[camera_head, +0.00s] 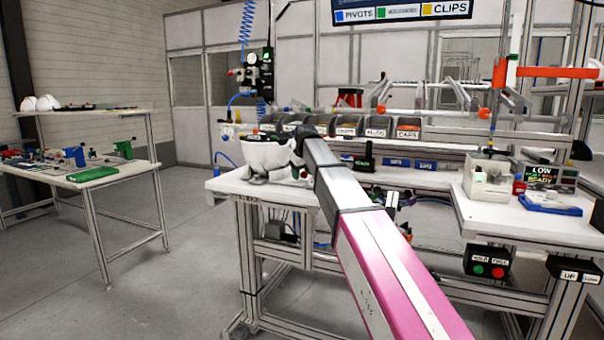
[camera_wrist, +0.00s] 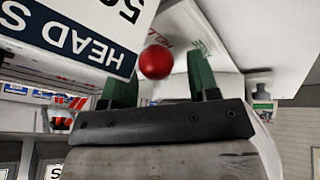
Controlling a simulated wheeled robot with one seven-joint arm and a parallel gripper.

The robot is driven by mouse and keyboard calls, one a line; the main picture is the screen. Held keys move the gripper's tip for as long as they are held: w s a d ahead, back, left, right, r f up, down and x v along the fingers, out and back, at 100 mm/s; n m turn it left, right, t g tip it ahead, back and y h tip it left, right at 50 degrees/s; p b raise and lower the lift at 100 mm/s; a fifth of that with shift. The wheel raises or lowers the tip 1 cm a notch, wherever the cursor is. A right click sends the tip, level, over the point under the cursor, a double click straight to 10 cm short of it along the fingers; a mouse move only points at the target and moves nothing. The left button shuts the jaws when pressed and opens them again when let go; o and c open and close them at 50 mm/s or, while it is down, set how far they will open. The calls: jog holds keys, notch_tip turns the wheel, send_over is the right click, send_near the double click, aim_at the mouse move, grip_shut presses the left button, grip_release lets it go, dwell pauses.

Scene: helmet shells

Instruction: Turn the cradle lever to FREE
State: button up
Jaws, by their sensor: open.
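In the wrist view, my gripper (camera_wrist: 161,74) is open with two green fingers. A red ball knob (camera_wrist: 156,62), apparently the lever's end, shows between the fingertips. I cannot tell whether they touch it. The lever's shaft and any FREE mark cannot be made out.
A label plate reading "HEAD S" (camera_wrist: 75,32) is close on the left in the wrist view. A row of bins (camera_head: 375,132) stands behind the shell. A side table (camera_head: 100,172) is at left, with open floor between it and the bench.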

grip_shut()
jog(key=shift+a+m, duration=0.15)
jog(key=shift+m, duration=0.15)
jog(key=m+h, duration=0.1)
jog(key=a+m, duration=0.1)
jog(key=m, duration=0.1)
jog(key=shift+s+a+h, duration=0.25)
jog(key=shift+s+h, duration=0.1)
jog(key=shift+h, duration=0.05)
jog(key=shift+a+m+h, duration=0.3)
jog(key=shift+a+m, duration=0.05)
jog(key=shift+m, duration=0.5)
jog(key=shift+a+m+h, duration=0.3)
jog(key=shift+a+m, duration=0.05)
jog(key=shift+m, duration=0.5)
grip_release()
jog(key=shift+s, duration=0.1)
